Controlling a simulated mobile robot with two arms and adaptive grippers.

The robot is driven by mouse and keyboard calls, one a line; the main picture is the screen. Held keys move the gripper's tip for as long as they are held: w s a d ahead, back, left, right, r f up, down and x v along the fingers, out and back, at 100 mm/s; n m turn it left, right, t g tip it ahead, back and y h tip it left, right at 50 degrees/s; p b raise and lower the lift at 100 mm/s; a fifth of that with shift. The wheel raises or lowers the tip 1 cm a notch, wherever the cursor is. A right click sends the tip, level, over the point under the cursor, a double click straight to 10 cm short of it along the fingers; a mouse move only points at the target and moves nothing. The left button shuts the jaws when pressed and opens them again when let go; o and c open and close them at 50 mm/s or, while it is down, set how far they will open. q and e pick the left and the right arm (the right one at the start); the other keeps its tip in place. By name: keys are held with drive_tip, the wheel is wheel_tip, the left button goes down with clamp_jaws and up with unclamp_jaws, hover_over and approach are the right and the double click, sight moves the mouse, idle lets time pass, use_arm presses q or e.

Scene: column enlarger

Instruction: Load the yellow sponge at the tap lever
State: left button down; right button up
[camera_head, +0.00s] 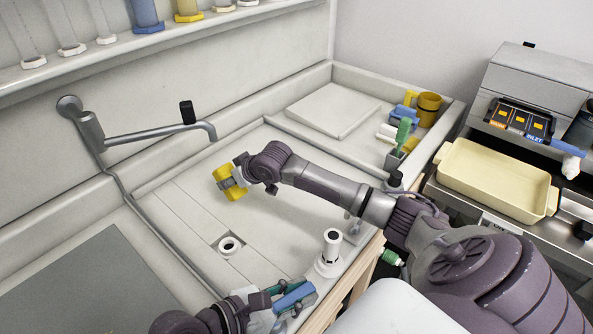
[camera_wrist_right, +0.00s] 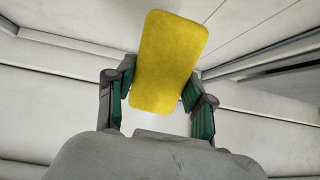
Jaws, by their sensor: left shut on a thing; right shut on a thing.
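The yellow sponge (camera_head: 232,192) is held in the air over the sink, and it stands tilted between the fingers in the right wrist view (camera_wrist_right: 168,60). My right gripper (camera_wrist_right: 158,88) is shut on it; in the head view the same gripper (camera_head: 238,178) partly hides it. The grey tap (camera_head: 150,134) reaches from the left wall, with a black-topped upright part (camera_head: 187,112), which may be the lever. The sponge is below and right of it, apart from it. My left gripper (camera_head: 276,299) is low in the head view, shut on a blue block (camera_head: 294,297).
A white drain ring (camera_head: 230,246) and a white upright cylinder (camera_head: 330,250) stand near the sink front. A white board (camera_head: 332,110), yellow cup (camera_head: 428,108) and green brush (camera_head: 403,132) are at the back right. A cream tray (camera_head: 495,180) sits far right.

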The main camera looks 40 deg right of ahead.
use_arm(q)
drive_tip(key=c, duration=1)
unclamp_jaws()
drive_tip(key=shift+o, duration=0.2)
drive_tip(key=v, duration=1.2)
drive_tip(key=shift+f, duration=0.1)
